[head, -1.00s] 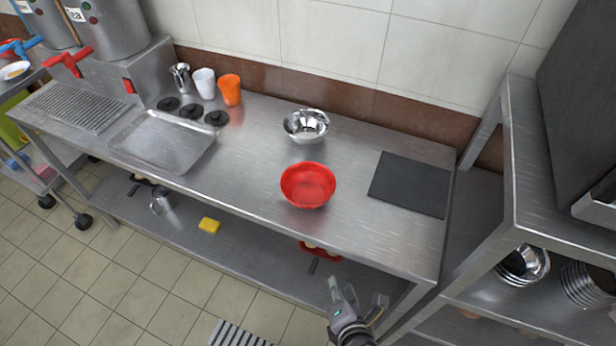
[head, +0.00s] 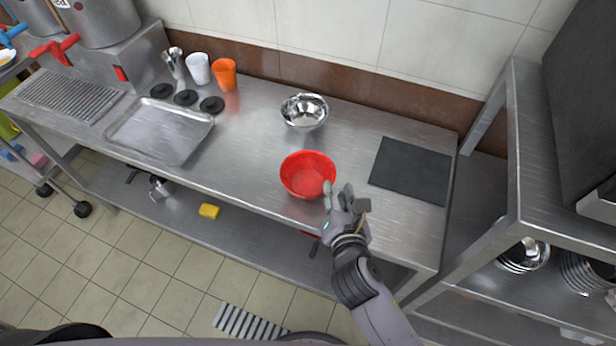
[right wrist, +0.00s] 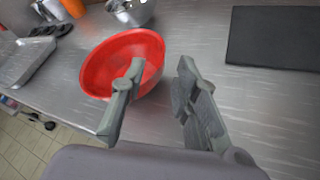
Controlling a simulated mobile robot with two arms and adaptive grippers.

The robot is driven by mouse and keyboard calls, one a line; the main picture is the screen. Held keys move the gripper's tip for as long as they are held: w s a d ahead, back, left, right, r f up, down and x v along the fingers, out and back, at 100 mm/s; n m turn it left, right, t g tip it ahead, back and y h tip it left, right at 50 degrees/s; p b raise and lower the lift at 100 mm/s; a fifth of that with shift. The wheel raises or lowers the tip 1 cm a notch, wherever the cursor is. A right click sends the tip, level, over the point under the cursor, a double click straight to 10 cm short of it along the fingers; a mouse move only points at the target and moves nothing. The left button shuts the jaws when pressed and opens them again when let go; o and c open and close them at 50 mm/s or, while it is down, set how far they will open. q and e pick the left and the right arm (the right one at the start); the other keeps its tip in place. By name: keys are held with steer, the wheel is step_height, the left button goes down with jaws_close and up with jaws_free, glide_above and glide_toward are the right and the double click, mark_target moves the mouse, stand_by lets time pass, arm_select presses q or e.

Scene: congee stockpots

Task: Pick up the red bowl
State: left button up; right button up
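The red bowl (head: 306,172) stands upright on the steel table, near its front edge, and looks empty. In the right wrist view the red bowl (right wrist: 112,55) is just beyond the fingers, with its right rim partly hidden behind the left finger. My right gripper (head: 338,192) is at the bowl's right front side. In the right wrist view its fingers (right wrist: 160,88) are apart with nothing between them. Whether a finger touches the bowl I cannot tell. My left gripper is not in view.
A metal bowl (head: 304,111) stands behind the red bowl. A dark board (head: 411,170) lies to the right. A metal tray (head: 160,131), orange cup (head: 225,75) and white cup (head: 198,69) are to the left. A steel shelf unit (head: 513,150) bounds the right side.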

mark_target(334, 178)
steer(key=p+x, duration=0.1)
steer(key=x, duration=0.5)
steer(key=shift+w+d, duration=0.1)
steer(key=shift+w, duration=0.15)
steer(key=shift+s, duration=0.1)
steer(key=shift+c, duration=0.5)
jaws_close()
